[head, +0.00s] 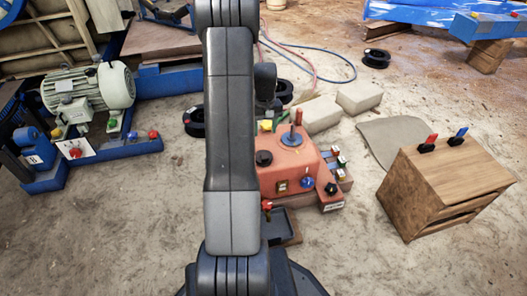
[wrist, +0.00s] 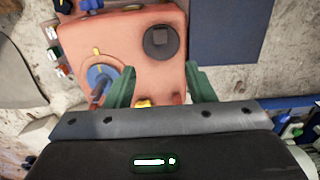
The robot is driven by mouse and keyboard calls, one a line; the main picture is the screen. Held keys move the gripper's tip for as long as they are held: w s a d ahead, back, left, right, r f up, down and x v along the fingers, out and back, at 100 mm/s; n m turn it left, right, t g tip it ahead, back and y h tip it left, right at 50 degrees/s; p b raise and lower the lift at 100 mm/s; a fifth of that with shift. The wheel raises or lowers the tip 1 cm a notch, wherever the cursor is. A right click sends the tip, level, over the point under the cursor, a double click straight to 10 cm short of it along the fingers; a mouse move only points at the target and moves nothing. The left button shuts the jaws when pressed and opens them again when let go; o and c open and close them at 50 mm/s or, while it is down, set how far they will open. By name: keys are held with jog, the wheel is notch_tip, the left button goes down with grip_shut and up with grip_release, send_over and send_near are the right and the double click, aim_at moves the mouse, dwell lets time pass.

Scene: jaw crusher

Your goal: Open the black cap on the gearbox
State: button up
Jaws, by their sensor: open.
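The gearbox (head: 290,168) is an orange-red box right of my arm in the head view; it also fills the middle of the wrist view (wrist: 110,45). Its black cap (head: 264,158) is a round disc with a raised square knob, seen clearly in the wrist view (wrist: 161,41). The cap is seated on the gearbox top. My gripper (wrist: 160,82) has two green fingers, apart and empty. They appear over the gearbox edge, with the cap above the gap between them in the picture, not touching.
A blue dial (head: 291,139) with an upright lever, a yellow knob (head: 266,126) and small switches crowd the gearbox. A wooden cabinet (head: 445,188) stands right, a grey-green motor (head: 88,92) left. Concrete blocks (head: 318,114) lie behind. Bare ground lies between the gearbox and cabinet.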

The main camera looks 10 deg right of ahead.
aim_at(265, 156)
notch_tip(265, 156, down, 13)
jog(key=b, duration=0.4)
jog(key=shift+f+b, duration=0.2)
jog(key=shift+b, duration=0.1)
jog(key=shift+c, duration=0.2)
grip_shut()
